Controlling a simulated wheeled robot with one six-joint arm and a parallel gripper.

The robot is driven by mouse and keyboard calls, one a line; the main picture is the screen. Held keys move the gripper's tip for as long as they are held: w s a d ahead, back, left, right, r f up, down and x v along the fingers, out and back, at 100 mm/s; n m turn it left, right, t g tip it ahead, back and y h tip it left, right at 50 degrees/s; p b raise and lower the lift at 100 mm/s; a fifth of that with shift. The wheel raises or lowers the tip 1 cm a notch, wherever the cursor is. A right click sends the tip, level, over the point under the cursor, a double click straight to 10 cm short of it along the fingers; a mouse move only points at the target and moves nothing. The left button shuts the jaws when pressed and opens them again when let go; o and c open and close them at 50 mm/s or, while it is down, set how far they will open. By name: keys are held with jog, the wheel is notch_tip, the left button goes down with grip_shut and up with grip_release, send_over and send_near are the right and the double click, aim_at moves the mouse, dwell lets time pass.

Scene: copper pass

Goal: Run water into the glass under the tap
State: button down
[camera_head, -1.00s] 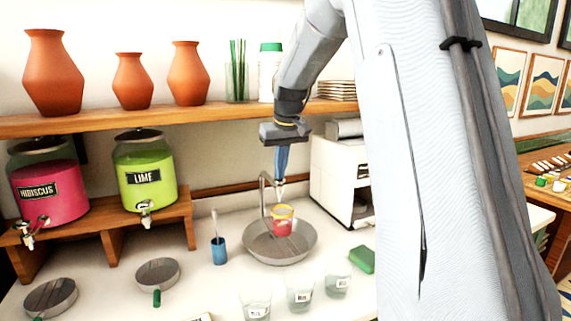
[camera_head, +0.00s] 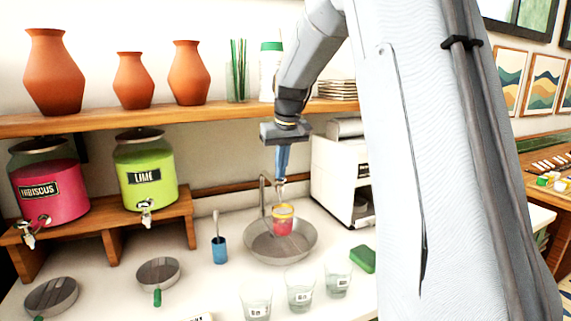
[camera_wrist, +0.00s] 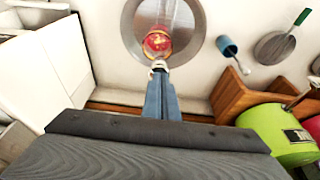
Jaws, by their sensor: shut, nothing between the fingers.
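The glass (camera_head: 283,226) stands upright in the round metal basin (camera_head: 303,252). It looks red with a yellow band near its top, and it also shows in the wrist view (camera_wrist: 157,42). The thin grey tap (camera_head: 264,196) rises at the back left of the glass. My gripper (camera_head: 281,184) points down, shut and empty, above the glass and close beside the top of the tap. In the wrist view my fingertips (camera_wrist: 159,66) hide part of the tap. I cannot tell whether they touch it. I cannot make out water running.
Several clear glasses (camera_head: 300,293) stand in front of the basin, with a green sponge (camera_head: 362,259) to their right. A blue cup (camera_head: 219,250) is left of the basin. A white machine (camera_head: 335,180) stands right; drink dispensers (camera_head: 146,175) and a shelf (camera_head: 200,118) are behind.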

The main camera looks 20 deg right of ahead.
jog(key=shift+s+r+p, duration=0.15)
jog(key=shift+p, duration=0.25)
notch_tip(320, 180, up, 5)
jog(key=shift+f+p, duration=0.2)
jog(key=shift+p, duration=0.8)
jog(key=b+v, duration=0.3)
jog(key=v, duration=0.6)
jog(key=shift+s, duration=0.15)
